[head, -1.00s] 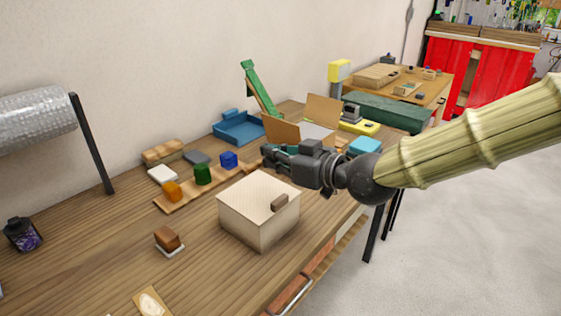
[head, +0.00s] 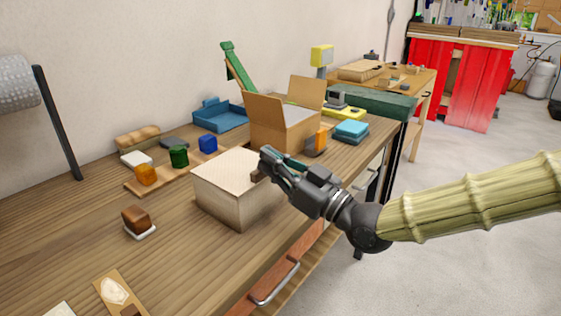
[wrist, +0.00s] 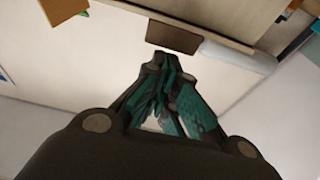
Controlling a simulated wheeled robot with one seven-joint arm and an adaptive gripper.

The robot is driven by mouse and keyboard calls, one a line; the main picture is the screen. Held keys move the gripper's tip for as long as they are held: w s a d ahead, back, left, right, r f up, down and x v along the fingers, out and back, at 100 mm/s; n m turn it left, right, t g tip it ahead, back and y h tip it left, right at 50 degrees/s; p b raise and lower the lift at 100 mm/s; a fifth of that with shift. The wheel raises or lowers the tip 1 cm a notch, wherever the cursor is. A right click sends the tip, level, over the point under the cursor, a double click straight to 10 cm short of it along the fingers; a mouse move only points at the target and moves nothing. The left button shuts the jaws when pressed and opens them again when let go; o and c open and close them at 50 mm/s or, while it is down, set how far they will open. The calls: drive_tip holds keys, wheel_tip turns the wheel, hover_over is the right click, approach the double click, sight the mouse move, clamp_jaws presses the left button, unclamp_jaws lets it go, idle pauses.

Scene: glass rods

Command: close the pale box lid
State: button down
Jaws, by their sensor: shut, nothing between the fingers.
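The pale box (head: 225,195) stands on the wooden workbench. Its pale lid (head: 232,166) lies flat across the top, and I see no clear gap under it in the head view. A small brown handle (head: 257,175) is at the box's right side, partly hidden by my gripper. My gripper (head: 267,157) is shut and empty, its fingertips at the lid's right edge beside the handle; I cannot tell whether they touch. In the wrist view, my shut fingers (wrist: 165,62) point toward a brown block (wrist: 172,37), which looks like the handle.
An open cardboard box (head: 280,128) stands behind the pale box. A board with coloured blocks (head: 179,156) lies behind it to the left. A brown block on a white base (head: 136,220) sits front left. A blue tray (head: 220,117) is by the wall.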

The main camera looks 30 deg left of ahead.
drive_tip(key=shift+d+f, duration=0.1)
drive_tip(key=shift+f, duration=0.35)
drive_tip(key=shift+f, duration=0.1)
